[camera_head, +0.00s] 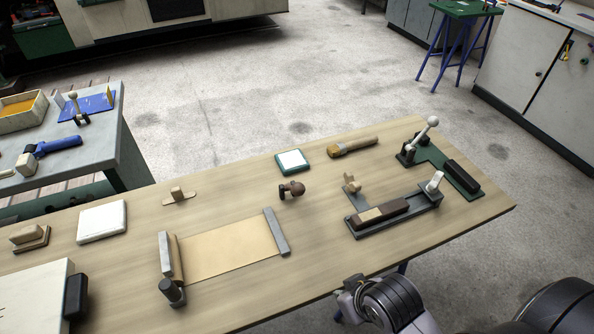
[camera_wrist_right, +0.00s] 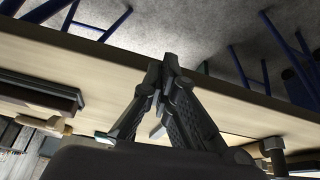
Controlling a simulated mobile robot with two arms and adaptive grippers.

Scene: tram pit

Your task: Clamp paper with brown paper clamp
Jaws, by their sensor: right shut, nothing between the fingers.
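A tan sheet of paper (camera_head: 229,250) lies flat on the wooden table, with a grey bar (camera_head: 276,231) along its right edge and another bar (camera_head: 166,256) at its left edge. A small brown clamp-like piece (camera_head: 292,188) stands beyond the paper, apart from it. My right gripper (camera_wrist_right: 164,70) is shut and empty near the table's edge in the wrist view. My left gripper is not in view.
A dark cylinder (camera_head: 172,292) stands by the paper's near left corner. A lever fixture (camera_head: 462,181), a brush (camera_head: 353,147), a green-rimmed white pad (camera_head: 292,161) and a white block (camera_head: 102,222) are also on the table. Bare wood lies between the paper and the right fixture.

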